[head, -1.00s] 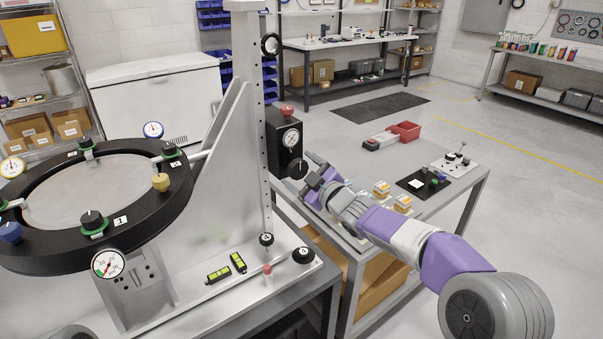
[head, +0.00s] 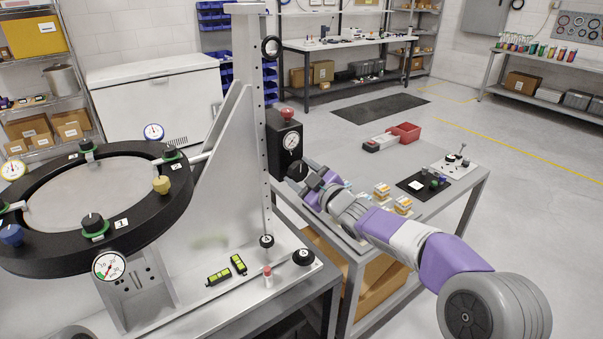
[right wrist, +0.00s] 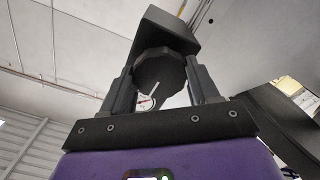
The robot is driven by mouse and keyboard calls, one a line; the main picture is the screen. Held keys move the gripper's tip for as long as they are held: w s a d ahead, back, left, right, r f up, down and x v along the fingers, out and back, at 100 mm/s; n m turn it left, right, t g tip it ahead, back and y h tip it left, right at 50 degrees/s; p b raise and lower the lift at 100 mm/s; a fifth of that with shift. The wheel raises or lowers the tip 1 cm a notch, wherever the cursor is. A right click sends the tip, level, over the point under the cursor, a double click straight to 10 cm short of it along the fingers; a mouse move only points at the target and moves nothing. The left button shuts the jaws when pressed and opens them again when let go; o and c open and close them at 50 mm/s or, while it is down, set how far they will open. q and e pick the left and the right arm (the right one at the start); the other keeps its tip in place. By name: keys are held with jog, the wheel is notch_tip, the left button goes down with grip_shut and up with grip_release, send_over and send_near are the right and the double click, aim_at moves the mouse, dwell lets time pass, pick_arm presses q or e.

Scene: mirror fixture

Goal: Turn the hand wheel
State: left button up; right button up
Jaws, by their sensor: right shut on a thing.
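The hand wheel (head: 296,171) looks like a dark, faceted round knob on the lower front of a black box (head: 282,146). My right gripper (head: 309,176) is at it, reaching in from the right. In the right wrist view, the hand wheel (right wrist: 160,72) sits between the two fingers of my right gripper (right wrist: 161,82), which is shut on it. A white dial gauge (head: 292,141) is on the box above the wheel, and it shows partly behind the wheel in the wrist view. A red button (head: 287,113) tops the box. My left gripper is not in view.
A grey upright post (head: 250,130) stands just left of the box. A large black ring (head: 150,225) with several knobs is at left.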

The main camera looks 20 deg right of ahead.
jog(key=m+p, duration=0.3)
jog(key=shift+r+m, duration=0.1)
jog(key=shift+m, duration=0.3)
jog(key=m+p, duration=0.3)
jog(key=m, duration=0.1)
jog(key=shift+m, duration=0.3)
jog(key=m+p, duration=0.2)
jog(key=m, duration=0.2)
jog(key=m+p, duration=0.3)
jog(key=m, duration=0.3)
jog(key=m+p, duration=0.2)
jog(key=m, duration=0.2)
jog(key=m+p, duration=0.2)
jog(key=m, duration=0.3)
jog(key=m+p, duration=0.1)
jog(key=m, duration=0.2)
jog(key=shift+m, duration=2.3)
